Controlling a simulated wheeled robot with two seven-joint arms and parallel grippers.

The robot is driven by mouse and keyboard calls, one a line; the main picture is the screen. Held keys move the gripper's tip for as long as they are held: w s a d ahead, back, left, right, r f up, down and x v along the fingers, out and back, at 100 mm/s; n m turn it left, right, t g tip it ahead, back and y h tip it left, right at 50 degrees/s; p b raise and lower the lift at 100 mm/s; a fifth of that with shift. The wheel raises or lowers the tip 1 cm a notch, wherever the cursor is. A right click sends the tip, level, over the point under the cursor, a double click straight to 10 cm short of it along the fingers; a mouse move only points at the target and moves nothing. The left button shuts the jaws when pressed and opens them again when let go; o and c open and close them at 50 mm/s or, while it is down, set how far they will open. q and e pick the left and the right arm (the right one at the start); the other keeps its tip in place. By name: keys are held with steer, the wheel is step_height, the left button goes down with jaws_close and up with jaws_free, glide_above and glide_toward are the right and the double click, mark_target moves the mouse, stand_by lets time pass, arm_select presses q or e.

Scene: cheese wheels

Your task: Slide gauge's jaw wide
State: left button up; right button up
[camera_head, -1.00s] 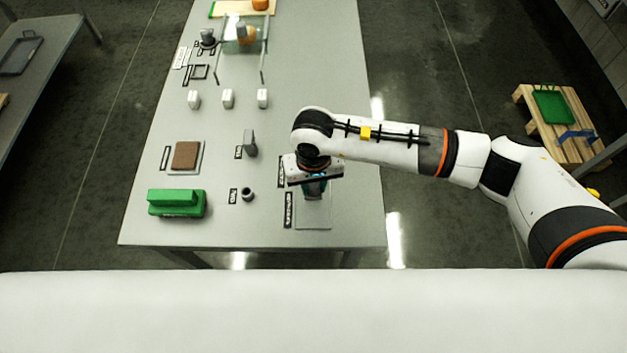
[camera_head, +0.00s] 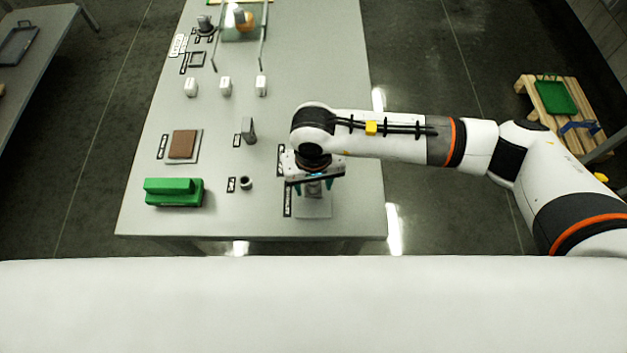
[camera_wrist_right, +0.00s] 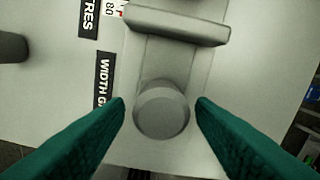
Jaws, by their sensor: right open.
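The width gauge (camera_wrist_right: 178,62) is a grey metal piece with a crossbar jaw (camera_wrist_right: 180,25) at the top of the right wrist view and a round knob (camera_wrist_right: 161,109) below it. It lies flat by a black label that begins "WIDTH G". In the head view the gauge plate (camera_head: 314,208) shows partly, with my wrist hiding the rest. My right gripper (camera_head: 313,186) is over it, open and pointing down. In the right wrist view its green fingers (camera_wrist_right: 161,103) stand on either side of the knob, with gaps visible. My left gripper is not in view.
A green block (camera_head: 174,192), a brown square on a plate (camera_head: 183,145), a small dark ring (camera_head: 246,183) and a grey upright piece (camera_head: 248,130) stand to the left on the table (camera_head: 270,215). Several white blocks stand farther back. The table's right edge is close to my arm.

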step_height(320, 180, up, 12)
steer(key=b, duration=0.3)
steer(key=shift+s+f, duration=0.1)
steer(key=shift+f, duration=0.05)
stand_by(0.4)
